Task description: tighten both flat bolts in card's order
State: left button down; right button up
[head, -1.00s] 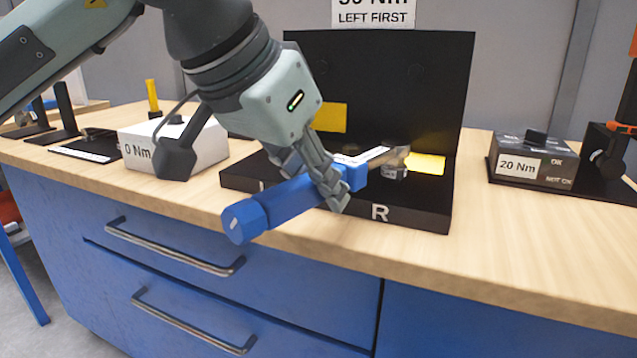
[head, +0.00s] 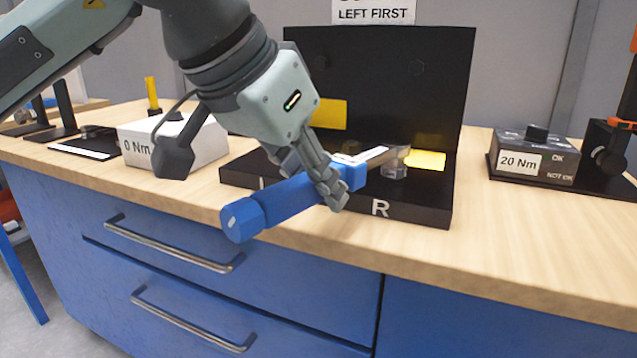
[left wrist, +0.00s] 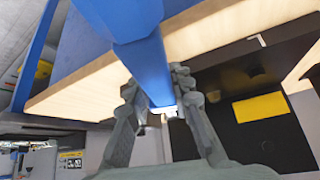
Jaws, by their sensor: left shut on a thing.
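My left gripper (head: 322,182) is shut on the blue handle of a torque wrench (head: 265,209), in front of the black fixture (head: 420,212). The left wrist view shows the gripper's fingers (left wrist: 165,105) around the blue handle (left wrist: 148,60). The wrench's metal head end reaches right to a grey cylindrical part (head: 395,162) on the fixture's right side, above the R mark; I cannot tell whether it is seated on a bolt. The left side of the fixture is mostly hidden by my gripper. The card (head: 374,11) reads LEFT FIRST; its upper line is cut off. My right gripper is not in view.
A black 20 Nm tester box (head: 535,158) stands on the right of the wooden bench (head: 520,225). A white box (head: 205,145) marked "0 Nm", partly hidden, stands at left. Yellow patches (head: 425,160) are on the fixture. Blue drawers (head: 180,285) lie below the bench edge.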

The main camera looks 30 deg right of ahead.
pick_arm(q)
jog(key=shift+w+a+m+g+p, duration=0.25)
jog(key=shift+w+m+g, duration=0.1)
jog(key=shift+w+m, duration=0.35)
jog(key=shift+w+a+m+g+p, duration=0.3)
jog(key=shift+w+m, duration=0.2)
jog(key=shift+w, duration=0.4)
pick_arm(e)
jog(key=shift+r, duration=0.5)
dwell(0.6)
pick_arm(q)
jog(key=shift+h, duration=0.3)
jog(key=shift+d+r+p, duration=0.1)
jog(key=shift+r+p, duration=1.1)
jog(key=shift+r, duration=1.2)
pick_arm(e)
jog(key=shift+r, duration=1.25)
